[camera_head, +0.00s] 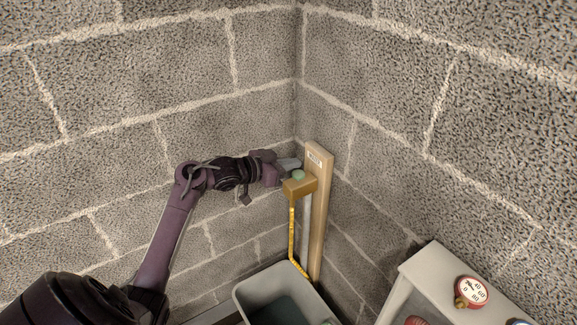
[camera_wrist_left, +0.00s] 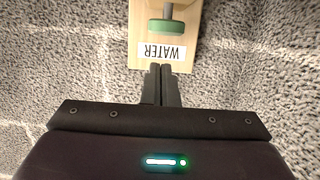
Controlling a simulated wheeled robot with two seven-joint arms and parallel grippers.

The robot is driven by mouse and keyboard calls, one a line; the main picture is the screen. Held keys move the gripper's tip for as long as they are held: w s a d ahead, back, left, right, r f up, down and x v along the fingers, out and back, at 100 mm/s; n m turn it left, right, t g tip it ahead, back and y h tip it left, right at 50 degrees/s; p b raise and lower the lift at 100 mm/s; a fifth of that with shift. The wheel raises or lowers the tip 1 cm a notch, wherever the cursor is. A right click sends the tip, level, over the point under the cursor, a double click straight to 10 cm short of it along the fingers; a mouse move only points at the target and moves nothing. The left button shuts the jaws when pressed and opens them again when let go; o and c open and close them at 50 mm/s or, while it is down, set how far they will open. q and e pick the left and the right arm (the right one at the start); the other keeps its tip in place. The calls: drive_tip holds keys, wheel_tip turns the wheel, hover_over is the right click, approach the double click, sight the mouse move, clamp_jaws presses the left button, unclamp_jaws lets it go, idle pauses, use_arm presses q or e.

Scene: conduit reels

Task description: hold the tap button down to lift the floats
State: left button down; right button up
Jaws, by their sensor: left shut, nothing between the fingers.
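The green tap button (camera_head: 299,175) sits on a tan tap block (camera_head: 297,188) fixed to an upright wooden board (camera_head: 320,205). In the left wrist view the button (camera_wrist_left: 167,27) shows in front of the board (camera_wrist_left: 145,60) with its WATER label (camera_wrist_left: 161,53). My left gripper (camera_head: 298,163) is shut and empty, close to the button in the head view. In the wrist view its fingertips (camera_wrist_left: 161,68) appear apart from the button. I cannot make out any floats. My right gripper is not in view.
A grey bin (camera_head: 250,299) with a dark inside stands below the tap. A yellow tube (camera_head: 292,230) runs down toward it beside a grey pipe (camera_head: 305,230). A pale stand (camera_head: 418,278) with a red gauge (camera_head: 470,291) is at right. Block walls meet behind the board.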

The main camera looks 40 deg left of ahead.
use_arm(q)
drive_tip(key=b+v, duration=0.2)
drive_tip(key=v, duration=0.7)
drive_tip(key=shift+s, duration=0.35)
drive_tip(key=shift+a+f, duration=0.1)
drive_tip(key=shift+a, duration=0.05)
